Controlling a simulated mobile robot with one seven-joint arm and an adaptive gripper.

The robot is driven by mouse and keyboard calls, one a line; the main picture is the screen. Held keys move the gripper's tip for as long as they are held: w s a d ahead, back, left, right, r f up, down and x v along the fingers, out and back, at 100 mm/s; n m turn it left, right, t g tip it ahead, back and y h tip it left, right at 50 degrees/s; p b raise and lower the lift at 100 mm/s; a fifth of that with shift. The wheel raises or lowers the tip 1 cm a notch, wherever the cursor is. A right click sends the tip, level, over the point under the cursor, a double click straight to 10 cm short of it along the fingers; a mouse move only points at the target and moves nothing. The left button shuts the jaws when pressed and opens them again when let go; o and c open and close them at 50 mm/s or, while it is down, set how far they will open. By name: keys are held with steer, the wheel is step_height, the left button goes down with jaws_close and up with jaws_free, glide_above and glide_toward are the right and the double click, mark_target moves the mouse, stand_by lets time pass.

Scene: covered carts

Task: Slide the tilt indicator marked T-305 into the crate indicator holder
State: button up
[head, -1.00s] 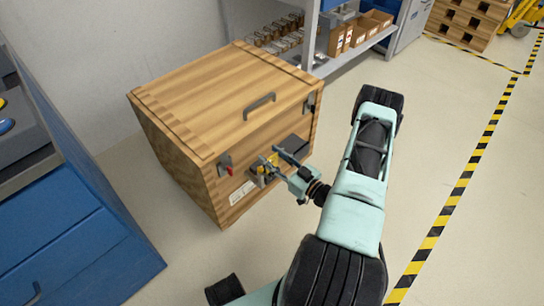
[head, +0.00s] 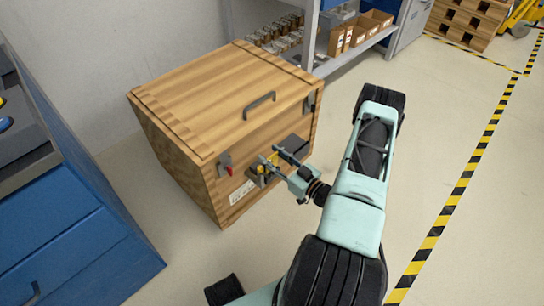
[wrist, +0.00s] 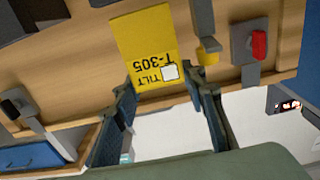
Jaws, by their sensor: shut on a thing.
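The yellow tilt indicator (wrist: 146,42), marked TILT T-305 with a white square, reads upside down in the wrist view. My gripper (wrist: 163,78) is shut on its lettered end, one finger on each side. In the head view my gripper (head: 273,163) is at the front face of the wooden crate (head: 200,100), and the indicator shows only as a small yellow patch. A grey bracket with a yellow end (wrist: 206,40) is beside the indicator. I cannot tell whether this is the holder, or whether the indicator touches the crate.
A red-handled latch (wrist: 259,45) is on the crate front, also visible in the head view (head: 227,168). A dark block (head: 293,146) sits on the crate front near my gripper. A blue cabinet (head: 75,220) stands left, a shelf (head: 345,55) behind.

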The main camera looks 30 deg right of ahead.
mark_target(272, 162)
steer(key=shift+a+f, duration=0.1)
steer(key=shift+f, duration=1.5)
stand_by(0.5)
steer(key=shift+r, duration=0.1)
steer(key=shift+r+p, duration=0.8)
steer(key=shift+r, duration=0.45)
steer(key=shift+f, duration=0.1)
stand_by(0.4)
steer(key=shift+f+b, duration=0.95)
steer(key=shift+f, duration=0.3)
stand_by(0.7)
steer(key=shift+f, duration=1.05)
steer(key=o, duration=1)
steer(key=shift+c, duration=0.2)
steer(key=shift+s, duration=0.1)
